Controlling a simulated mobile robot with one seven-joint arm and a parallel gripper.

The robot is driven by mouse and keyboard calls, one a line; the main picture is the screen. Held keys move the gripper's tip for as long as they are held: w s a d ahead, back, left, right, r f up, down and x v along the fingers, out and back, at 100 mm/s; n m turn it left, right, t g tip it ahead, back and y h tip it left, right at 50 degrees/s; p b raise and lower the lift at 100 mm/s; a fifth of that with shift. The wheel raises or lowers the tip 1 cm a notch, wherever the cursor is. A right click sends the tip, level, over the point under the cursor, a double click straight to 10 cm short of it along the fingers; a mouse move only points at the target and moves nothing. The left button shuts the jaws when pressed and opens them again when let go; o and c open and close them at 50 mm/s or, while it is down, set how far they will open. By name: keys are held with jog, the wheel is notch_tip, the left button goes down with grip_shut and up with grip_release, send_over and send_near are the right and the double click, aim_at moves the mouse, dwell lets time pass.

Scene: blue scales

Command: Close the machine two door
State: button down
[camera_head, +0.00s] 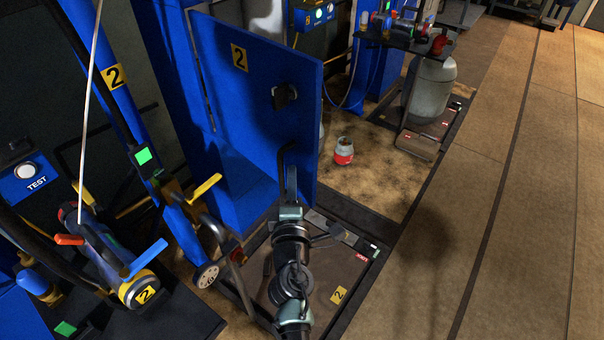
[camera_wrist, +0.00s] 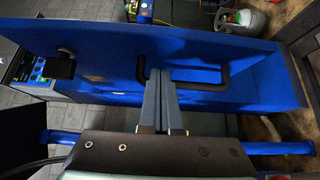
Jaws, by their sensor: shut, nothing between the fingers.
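The blue machine two door (camera_head: 250,100), with a yellow "2" label (camera_head: 239,58), stands open, swung out from the blue frame on its left. It has a dark latch (camera_head: 285,95) and a black bar handle (camera_head: 284,155) low near its free edge. In the wrist view, the door (camera_wrist: 110,60) spans the picture and the handle (camera_wrist: 226,77) crosses it just beyond the fingertips. My gripper (camera_head: 291,182) is shut and empty, close to the handle. In the wrist view, its fingers (camera_wrist: 165,78) overlap the handle's middle; I cannot tell whether they touch.
A scale platform (camera_head: 339,296) marked "2" lies under my arm. A small red-and-white canister (camera_head: 343,151) stands behind the door. The right floor is clear.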

aim_at(303, 157)
jog(key=shift+w+d, duration=1)
jog(key=shift+d+r, duration=0.1)
